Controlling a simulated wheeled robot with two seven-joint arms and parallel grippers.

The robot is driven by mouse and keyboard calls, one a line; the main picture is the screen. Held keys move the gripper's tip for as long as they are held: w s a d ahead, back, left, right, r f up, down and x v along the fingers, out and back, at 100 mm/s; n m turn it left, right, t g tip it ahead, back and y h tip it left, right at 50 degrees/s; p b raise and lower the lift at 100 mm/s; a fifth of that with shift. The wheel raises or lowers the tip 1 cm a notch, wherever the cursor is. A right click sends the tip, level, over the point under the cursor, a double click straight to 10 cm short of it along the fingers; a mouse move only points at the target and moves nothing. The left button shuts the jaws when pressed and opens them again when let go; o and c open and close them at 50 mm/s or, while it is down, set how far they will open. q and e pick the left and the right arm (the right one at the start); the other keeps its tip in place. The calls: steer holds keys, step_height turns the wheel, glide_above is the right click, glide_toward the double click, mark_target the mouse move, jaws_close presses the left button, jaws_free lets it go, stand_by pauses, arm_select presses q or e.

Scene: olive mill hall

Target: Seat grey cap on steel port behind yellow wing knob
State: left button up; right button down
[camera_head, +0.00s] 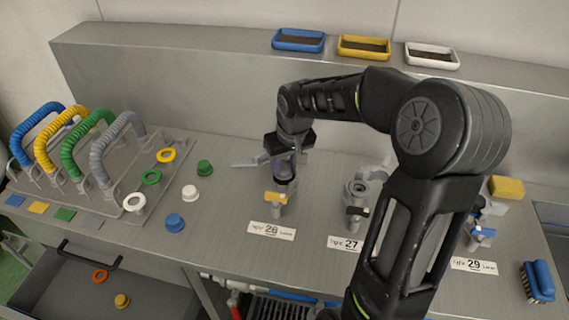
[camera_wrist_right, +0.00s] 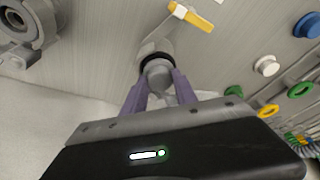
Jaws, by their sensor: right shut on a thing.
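My right gripper (camera_head: 284,165) points down at the station with the yellow wing knob (camera_head: 276,198), just behind that knob. In the right wrist view its purple fingers (camera_wrist_right: 155,92) are shut on the grey cap (camera_wrist_right: 158,76). The cap is against or right above the steel port (camera_wrist_right: 153,47), with a dark ring between them. I cannot tell if the cap is fully down. The yellow wing knob also shows in the right wrist view (camera_wrist_right: 192,17). The fingers hide most of the cap and port in the head view. My left gripper is not in view.
An open steel port (camera_head: 358,188) with a black knob stands to the right, and a blue-knobbed one (camera_head: 481,234) beyond my arm. Loose green (camera_head: 204,168), white (camera_head: 191,193) and blue (camera_head: 175,222) caps lie left. An open drawer (camera_head: 75,285) is at lower left.

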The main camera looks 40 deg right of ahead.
mark_target(285, 167)
steer(key=shift+f, duration=0.25)
stand_by(0.4)
steer(key=shift+c, duration=1.6)
jaws_free()
steer(key=shift+r, duration=0.2)
step_height(285, 167, up, 9)
steer(key=p, duration=0.5)
steer(key=shift+f+p, duration=0.2)
steer(key=shift+p, duration=0.1)
